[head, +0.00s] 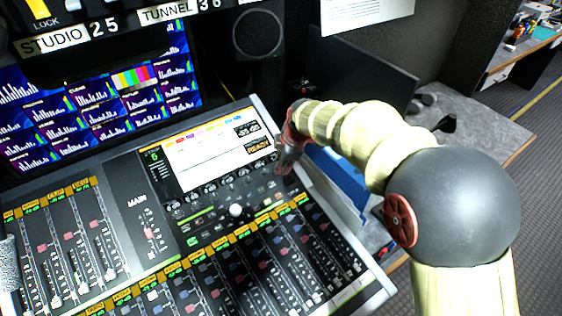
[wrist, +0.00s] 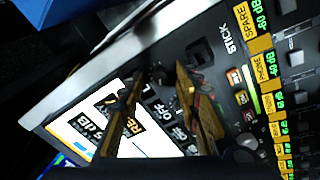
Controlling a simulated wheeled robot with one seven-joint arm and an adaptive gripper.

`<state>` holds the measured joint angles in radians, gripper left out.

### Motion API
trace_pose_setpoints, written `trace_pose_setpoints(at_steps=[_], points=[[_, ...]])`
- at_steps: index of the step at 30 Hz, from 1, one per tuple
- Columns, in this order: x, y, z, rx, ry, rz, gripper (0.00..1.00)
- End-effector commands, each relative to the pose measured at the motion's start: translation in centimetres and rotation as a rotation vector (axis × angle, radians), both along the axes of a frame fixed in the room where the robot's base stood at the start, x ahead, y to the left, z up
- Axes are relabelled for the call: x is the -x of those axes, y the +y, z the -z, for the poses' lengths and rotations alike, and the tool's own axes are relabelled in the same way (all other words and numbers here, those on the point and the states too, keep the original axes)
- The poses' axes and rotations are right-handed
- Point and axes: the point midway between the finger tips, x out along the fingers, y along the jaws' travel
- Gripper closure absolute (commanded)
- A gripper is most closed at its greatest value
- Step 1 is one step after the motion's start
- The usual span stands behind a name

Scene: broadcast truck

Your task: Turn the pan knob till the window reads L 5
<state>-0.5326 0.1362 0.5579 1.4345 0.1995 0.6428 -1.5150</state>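My gripper (head: 289,154) is over the upper right corner of the mixing console (head: 262,109), beside the screen's right edge. In the wrist view its two fingers (wrist: 160,82) stand apart. A small dark knob (wrist: 158,74) shows near the gap between the fingertips; I cannot tell whether they touch it. No full pan reading is legible. In the head view my gripper hides this corner.
The console screen (head: 205,152) has a dB window (head: 247,128) and a READY window (head: 258,146). A white ball (head: 236,210), lit buttons and rows of faders lie below. A dark monitor (head: 355,75) and a blue object (head: 338,178) are right of the console.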

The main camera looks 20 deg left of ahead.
Motion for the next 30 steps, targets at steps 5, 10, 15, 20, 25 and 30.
trace_pose_setpoints(at_steps=[5, 10, 15, 20, 25, 30], points=[[0.0, 0.0, -0.1, 0.000, -0.001, 0.000, 0.67], [0.3, -0.5, -1.7, -0.001, -0.004, 0.001, 0.67], [1.2, -1.4, -4.8, -0.001, -0.004, 0.001, 0.67], [2.1, -2.4, -7.7, -0.001, -0.003, 0.001, 0.67], [2.7, -3.1, -9.9, -0.001, -0.002, 0.000, 0.67], [3.0, -3.4, -10.9, 0.000, 0.000, 0.000, 0.67]])
